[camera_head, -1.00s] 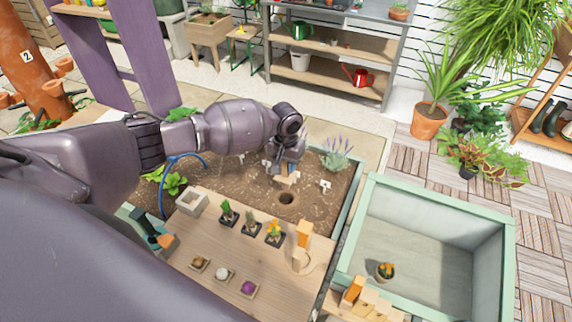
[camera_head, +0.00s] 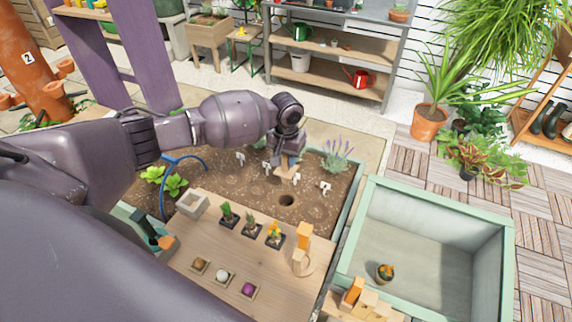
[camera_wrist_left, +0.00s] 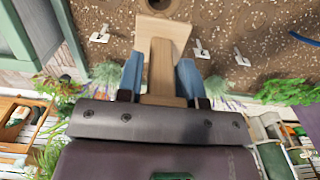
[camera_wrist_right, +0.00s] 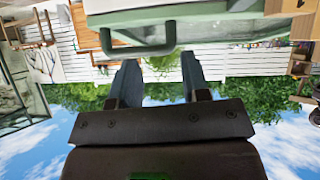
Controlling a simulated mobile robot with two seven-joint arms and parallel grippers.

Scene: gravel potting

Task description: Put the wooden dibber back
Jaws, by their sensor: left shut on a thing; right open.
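My left gripper (camera_head: 288,158) is shut on the handle of the wooden dibber (camera_head: 286,172) above the soil bed. In the left wrist view the dibber (camera_wrist_left: 163,50) stands out from between the fingers (camera_wrist_left: 160,75), with a wide, flat, square wooden collar (camera_wrist_left: 165,28); anything below the collar is hidden. A round hole (camera_head: 286,200) in the soil lies just in front of the dibber and also shows at the top of the left wrist view (camera_wrist_left: 159,4). My right gripper (camera_wrist_right: 158,75) is open and empty, with a green bar beyond it; it is not in the head view.
White markers (camera_head: 325,187) stand in the soil. The wooden bench (camera_head: 205,235) bears several small plants, bulbs on squares, a square frame (camera_head: 193,204) and an orange-topped wooden piece (camera_head: 304,232). Wooden blocks (camera_head: 368,297) lie front right. A green-rimmed crate (camera_head: 510,225) holds a potted plant (camera_head: 384,272).

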